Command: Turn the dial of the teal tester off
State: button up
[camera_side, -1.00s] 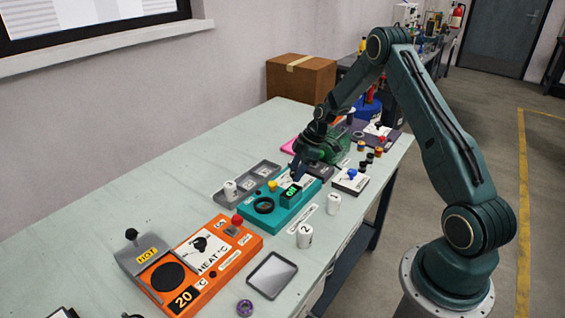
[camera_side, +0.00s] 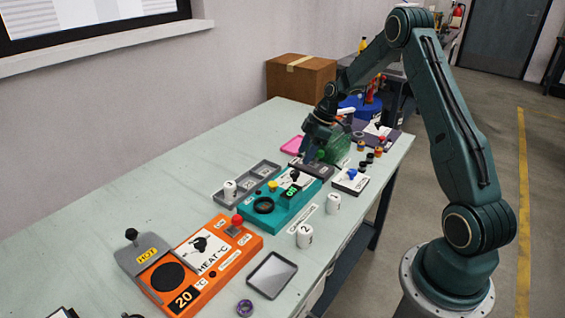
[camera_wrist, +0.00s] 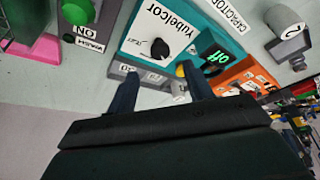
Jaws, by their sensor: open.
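The teal tester (camera_side: 284,215) sits mid-table with a white dial plate, a yellow button and a round dark socket. Its black dial (camera_side: 295,176) is uncovered in the side view. In the wrist view the dial (camera_wrist: 159,48) stands on the white plate, free of the fingers. The tester's display (camera_wrist: 211,57) shows green letters that read "off". My gripper (camera_side: 311,155) is open and empty, above and behind the tester in the side view. In the wrist view my gripper's two fingers (camera_wrist: 160,88) are spread apart, short of the dial.
An orange heater (camera_side: 228,262) with a red knob stands at the front. A grey tray (camera_side: 248,181) lies left of the tester. White numbered cups (camera_side: 304,236) stand to its right. A dark box with a green button (camera_wrist: 78,12) lies beyond it.

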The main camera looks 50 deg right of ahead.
jog(key=v, duration=0.6)
jog(key=shift+r, duration=0.35)
jog(key=shift+s, duration=0.1)
jog(key=s+a+r+m+h, duration=0.15)
jog(key=s+a+r, duration=0.25)
jog(key=a+r, duration=0.4)
jog(key=s+a+r+m+h, duration=0.1)
jog(key=s+a+r+m, duration=0.1)
jog(key=s+a+r, duration=0.4)
jog(key=s+a+r+m+t, duration=0.1)
jog(key=s+a+m, duration=0.1)
jog(key=s+a, duration=0.3)
jog(key=s+a+r+m+t, duration=0.1)
jog(key=s+a, duration=0.5)
jog(key=s, duration=0.6)
jog(key=shift+r+m+h, duration=0.45)
jog(key=shift+r+m, duration=0.15)
jog(key=shift+m, duration=0.75)
